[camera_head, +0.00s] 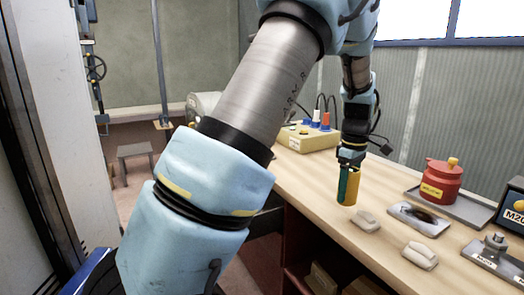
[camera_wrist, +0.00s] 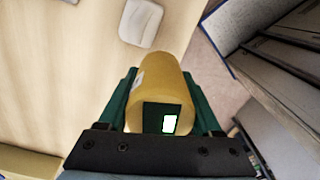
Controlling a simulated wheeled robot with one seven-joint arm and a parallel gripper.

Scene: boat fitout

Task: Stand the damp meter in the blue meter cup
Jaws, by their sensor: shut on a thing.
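The damp meter (camera_wrist: 160,80) is a rounded yellow body with a dark end face and a small lit screen. My gripper (camera_wrist: 161,90) is shut on it, with a green finger on each side. In the head view the yellow meter (camera_head: 354,187) points downward between the fingers of my gripper (camera_head: 348,186), over the wooden bench near its front edge. I cannot tell whether its lower end touches the bench. I cannot make out the blue meter cup in either view; my arm covers part of the head view.
On the bench (camera_head: 300,180) lie two pale blocks (camera_head: 366,220) (camera_head: 420,255), a small tray with a dark item (camera_head: 420,217), a metal fitting (camera_head: 494,250) and a red pot (camera_head: 440,182). A yellow box with plugs (camera_head: 308,138) stands behind. Bare wood lies left of the gripper.

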